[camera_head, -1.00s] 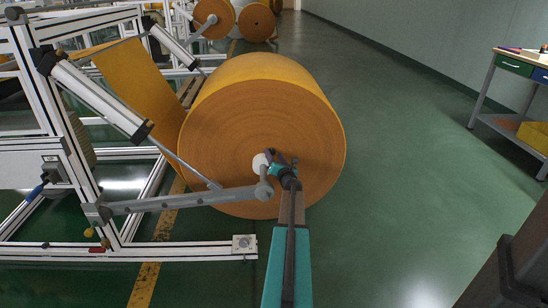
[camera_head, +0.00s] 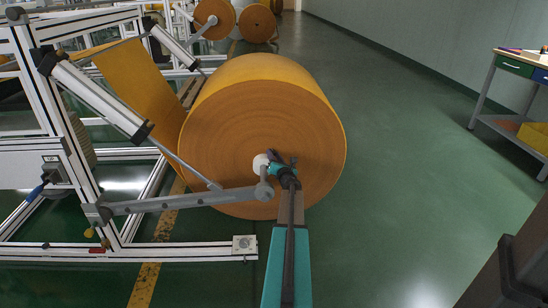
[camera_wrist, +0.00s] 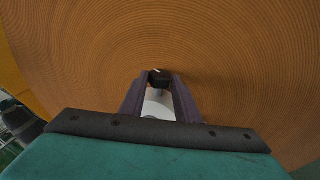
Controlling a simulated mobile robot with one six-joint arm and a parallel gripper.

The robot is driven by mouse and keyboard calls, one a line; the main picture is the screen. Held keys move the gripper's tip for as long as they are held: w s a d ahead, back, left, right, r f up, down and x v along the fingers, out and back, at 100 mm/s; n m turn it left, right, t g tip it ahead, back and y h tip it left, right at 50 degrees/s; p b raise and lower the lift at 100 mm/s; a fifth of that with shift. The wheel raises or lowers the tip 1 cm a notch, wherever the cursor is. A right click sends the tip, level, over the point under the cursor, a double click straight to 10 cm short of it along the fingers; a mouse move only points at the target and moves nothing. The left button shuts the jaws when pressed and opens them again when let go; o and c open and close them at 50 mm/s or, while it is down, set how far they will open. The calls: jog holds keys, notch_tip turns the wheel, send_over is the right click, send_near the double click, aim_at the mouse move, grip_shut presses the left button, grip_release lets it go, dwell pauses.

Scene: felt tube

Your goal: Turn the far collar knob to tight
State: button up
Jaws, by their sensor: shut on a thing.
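A large orange felt roll (camera_head: 250,140) hangs at the middle of the head view, its flat end face towards me. A white collar (camera_head: 260,162) sits at the core, at the end of a grey support arm (camera_head: 190,199). My gripper (camera_head: 277,158) is at the core, just right of the collar. In the wrist view, its two dark fingers (camera_wrist: 160,88) are shut on a small dark knob (camera_wrist: 160,77) close to the roll's face. A white part (camera_wrist: 157,103) shows between the fingers. The knob's markings are hidden, and its setting cannot be told.
The aluminium machine frame (camera_head: 120,200) stands at left, with a grey cylinder (camera_head: 100,100) above the support arm. The green floor (camera_head: 410,170) between is clear.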

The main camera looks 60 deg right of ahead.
jog(key=shift+w+a+m+g+h+b, duration=0.1)
jog(key=shift+m+g+h+b, duration=0.2)
jog(key=shift+m+g+b, duration=0.25)
jog(key=m+g, duration=0.2)
jog(key=g, duration=0.1)
jog(key=w+r+m+g+p, duration=0.1)
jog(key=m+g, duration=0.1)
jog(key=g, duration=0.2)
jog(key=m+g+p, duration=0.1)
jog(key=m+g, duration=0.1)
jog(key=g, duration=0.1)
jog(key=shift+w+a+r+g+h, duration=0.15)
jog(key=shift+w+r+g+h, duration=0.15)
jog(key=shift+h, duration=0.1)
jog(key=shift+f+m+g+p, duration=0.15)
jog(key=shift+m+g+p, duration=0.15)
jog(key=shift+p, duration=0.25)
jog(key=shift+a+f, duration=0.1)
jog(key=o, duration=1)
jog(key=shift+o, duration=0.2)
jog(key=shift+a, duration=0.15)
